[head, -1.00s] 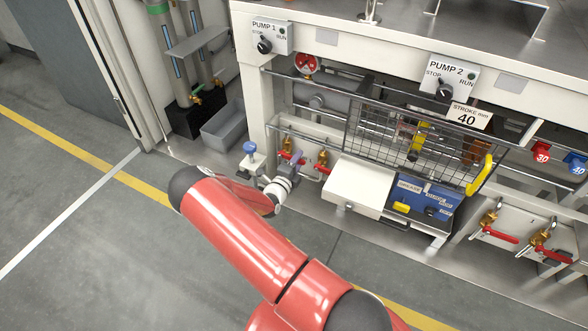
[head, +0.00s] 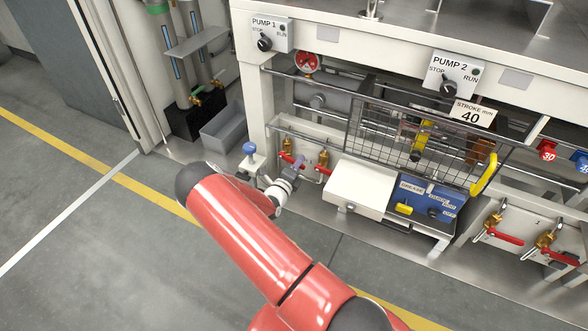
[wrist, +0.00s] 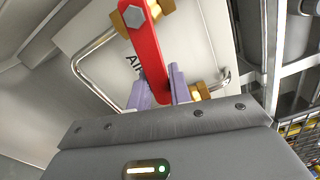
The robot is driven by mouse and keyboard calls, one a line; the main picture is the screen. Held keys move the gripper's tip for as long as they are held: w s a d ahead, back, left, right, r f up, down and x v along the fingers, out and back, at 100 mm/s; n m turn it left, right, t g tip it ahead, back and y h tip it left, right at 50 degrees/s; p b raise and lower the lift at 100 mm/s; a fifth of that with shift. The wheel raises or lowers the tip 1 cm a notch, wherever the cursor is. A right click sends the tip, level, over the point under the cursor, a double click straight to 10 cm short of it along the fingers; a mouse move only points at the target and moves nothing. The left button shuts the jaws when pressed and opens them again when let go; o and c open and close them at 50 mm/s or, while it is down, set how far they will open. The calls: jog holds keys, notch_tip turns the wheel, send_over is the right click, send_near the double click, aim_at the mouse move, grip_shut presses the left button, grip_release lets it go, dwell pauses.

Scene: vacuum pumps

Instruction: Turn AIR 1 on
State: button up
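The wrist view shows a red valve lever (wrist: 150,50) with a hex bolt at its upper end and brass fittings (wrist: 198,92) behind it. In the head view my gripper (head: 296,170) is at the low panel under PUMP 1, beside a brass valve with a red lever (head: 299,161).
A second brass valve (head: 322,158) stands just right of my gripper, and a blue-knobbed post (head: 250,150) just left. The wire guard (head: 410,145) hangs above. The floor in front is clear.

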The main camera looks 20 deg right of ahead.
jog(key=o, duration=0.5)
jog(key=shift+c, duration=0.2)
jog(key=shift+p, duration=0.3)
jog(key=shift+p+v, duration=0.35)
jog(key=shift+v, duration=0.7)
jog(key=shift+f, duration=0.1)
jog(key=p+v, duration=0.2)
jog(key=v, duration=0.4)
